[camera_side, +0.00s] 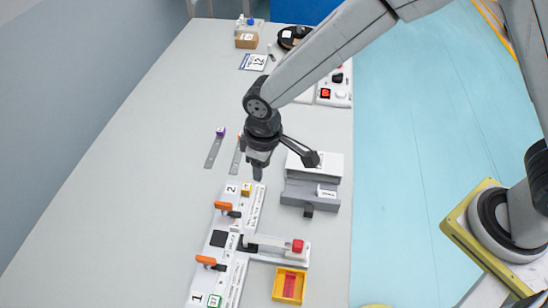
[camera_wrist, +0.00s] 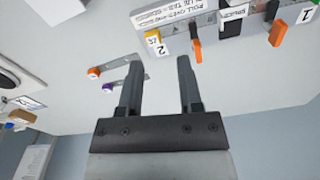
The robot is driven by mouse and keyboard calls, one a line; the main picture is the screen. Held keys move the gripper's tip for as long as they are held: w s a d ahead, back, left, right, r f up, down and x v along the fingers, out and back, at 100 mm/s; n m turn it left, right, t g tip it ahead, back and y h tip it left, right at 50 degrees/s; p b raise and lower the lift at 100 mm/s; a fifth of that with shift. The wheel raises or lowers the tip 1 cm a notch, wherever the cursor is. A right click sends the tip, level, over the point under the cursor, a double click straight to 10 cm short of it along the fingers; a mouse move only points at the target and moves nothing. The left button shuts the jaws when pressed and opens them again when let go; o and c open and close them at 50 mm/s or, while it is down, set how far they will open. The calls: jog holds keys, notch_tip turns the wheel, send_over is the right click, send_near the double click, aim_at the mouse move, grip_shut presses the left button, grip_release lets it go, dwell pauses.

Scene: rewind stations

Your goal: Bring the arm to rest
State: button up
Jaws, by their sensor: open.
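My gripper (camera_side: 258,172) hangs above the grey table in the side view, over the far end of the white station board (camera_side: 226,250), near the end marked 2. In the wrist view my gripper (camera_wrist: 188,62) shows two dark fingers spread apart with nothing between them. The board, with its orange-handled levers and labels, also shows at the top of the wrist view (camera_wrist: 228,22). I cannot tell the exact height of the fingertips above the table.
A grey block with a white top (camera_side: 310,192) stands right of my gripper. A yellow tray (camera_side: 276,286) with a red inside and a red-knobbed arm (camera_side: 297,246) are nearer. Grey strips (camera_side: 213,152) lie left. A switch box (camera_side: 340,92) stands farther back. The left of the table is clear.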

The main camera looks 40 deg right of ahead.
jog(key=s+d+r+m, duration=0.2)
jog(key=s+d, duration=0.1)
jog(key=d, duration=0.5)
jog(key=s+d+r+m+t, duration=0.1)
jog(key=s+d+r+m, duration=0.1)
jog(key=d, duration=0.6)
jog(key=s+d+r+m+t, duration=0.1)
jog(key=s+d, duration=0.3)
jog(key=d, duration=0.5)
jog(key=shift+s+r+m, duration=0.3)
jog(key=shift+r+m, duration=0.15)
jog(key=shift+m, duration=0.45)
jog(key=shift+c, duration=0.2)
